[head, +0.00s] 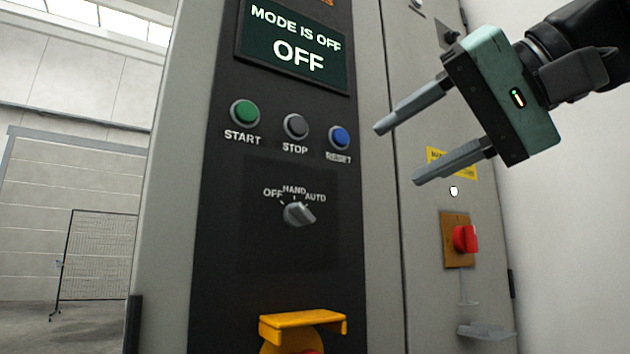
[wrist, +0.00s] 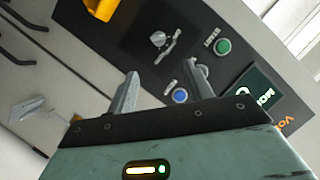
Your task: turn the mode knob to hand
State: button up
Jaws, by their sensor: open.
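The mode knob (head: 299,214) is a small grey selector on the dark panel, under the labels OFF, HAND and AUTO. I cannot tell its pointing direction with certainty. The display (head: 294,50) above reads "MODE IS OFF" and "OFF". My gripper (head: 399,154) is open and empty, up and to the right of the knob, with its fingers slanting toward the panel. In the wrist view the knob (wrist: 158,39) shows beyond the fingertips, apart from them. One finger of my gripper (wrist: 163,75) partly covers the button row there.
Green START (head: 245,113), grey STOP (head: 296,126) and blue RESET (head: 339,138) buttons sit above the knob. A yellow guard (head: 303,323) juts out below it. A red rotary switch (head: 465,238) is on the cabinet at the right. The space before the knob looks clear.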

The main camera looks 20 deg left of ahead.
aim_at(308, 211)
jog(key=p+x, duration=0.8)
jog(key=x, duration=0.7)
jog(key=shift+a+f, duration=0.1)
jog(key=shift+f, duration=0.1)
jog(key=c, duration=1)
